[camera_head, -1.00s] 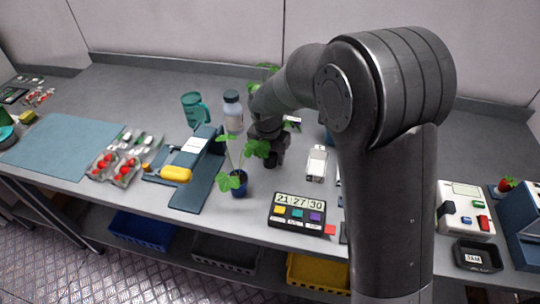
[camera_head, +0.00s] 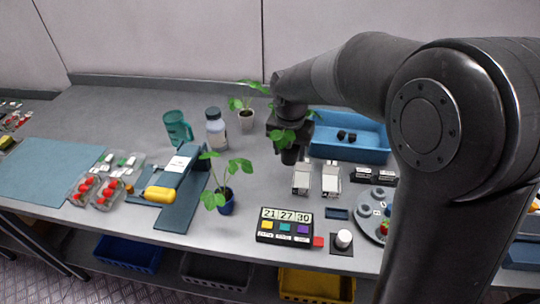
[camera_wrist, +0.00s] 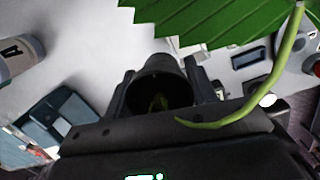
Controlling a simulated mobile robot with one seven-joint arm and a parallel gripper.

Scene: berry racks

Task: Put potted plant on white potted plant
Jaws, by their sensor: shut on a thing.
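My gripper (camera_head: 287,142) is shut on a dark potted plant (camera_head: 289,156) and holds it above the table. Its green leaves show around my fingers. In the wrist view, the dark round pot (camera_wrist: 160,88) sits between my two fingers, with a large leaf and a curved stem in front. The white potted plant (camera_head: 246,120) stands upright on the table, behind and to the left of my gripper and apart from it. A second plant in a blue pot (camera_head: 226,206) stands nearer the front edge. The bottom of the held pot shows, and it seems clear of the table.
A blue bin (camera_head: 350,153) is at the back right. White boxes (camera_head: 302,180), a digit display (camera_head: 285,226) and a round grey tray (camera_head: 366,214) lie in front.

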